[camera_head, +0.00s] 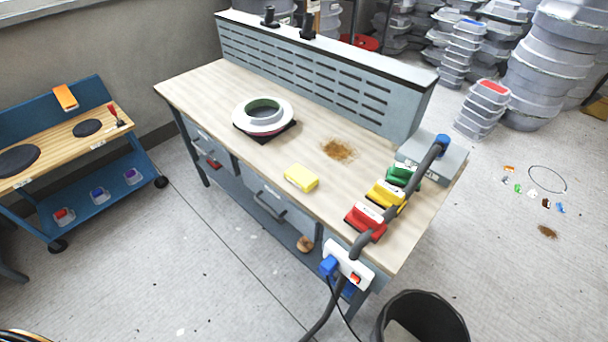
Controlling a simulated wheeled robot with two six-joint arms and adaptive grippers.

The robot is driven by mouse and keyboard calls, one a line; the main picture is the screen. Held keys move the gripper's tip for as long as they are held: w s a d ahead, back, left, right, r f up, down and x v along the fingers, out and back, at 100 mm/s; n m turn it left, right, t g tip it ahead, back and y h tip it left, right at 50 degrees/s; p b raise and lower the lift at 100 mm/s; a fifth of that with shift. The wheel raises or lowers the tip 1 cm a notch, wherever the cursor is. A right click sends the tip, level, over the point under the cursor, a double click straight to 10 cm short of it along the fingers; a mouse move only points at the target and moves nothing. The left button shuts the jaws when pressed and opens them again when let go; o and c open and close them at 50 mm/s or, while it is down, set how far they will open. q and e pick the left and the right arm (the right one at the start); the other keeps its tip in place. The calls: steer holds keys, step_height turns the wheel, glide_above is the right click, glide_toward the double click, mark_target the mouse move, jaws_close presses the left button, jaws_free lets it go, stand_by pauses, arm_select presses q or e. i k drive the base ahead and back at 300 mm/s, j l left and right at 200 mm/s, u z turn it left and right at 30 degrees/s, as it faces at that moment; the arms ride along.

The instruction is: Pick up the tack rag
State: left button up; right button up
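A yellow, flat, block-like piece that looks like the tack rag (301,178) lies on the wooden top of the workbench (215,90), near its front edge. It lies flat with clear bench top around it, and nothing covers it. Neither of my grippers shows in the head view.
A white ring mould (263,116) on a dark pad stands behind left of it, and brown dust (338,149) lies behind right. Red (366,221), yellow (386,195) and green (403,178) blocks sit right, beside a grey hose (400,205). A black bin (421,318) stands in front.

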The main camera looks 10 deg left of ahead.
mark_target(303, 179)
steer(key=i+j+z, duration=0.15)
steer(key=j+z, duration=0.25)
steer(key=j, duration=0.2)
steer(key=i+j+z, duration=0.1)
steer(key=j+z, duration=0.35)
steer(key=j, duration=0.15)
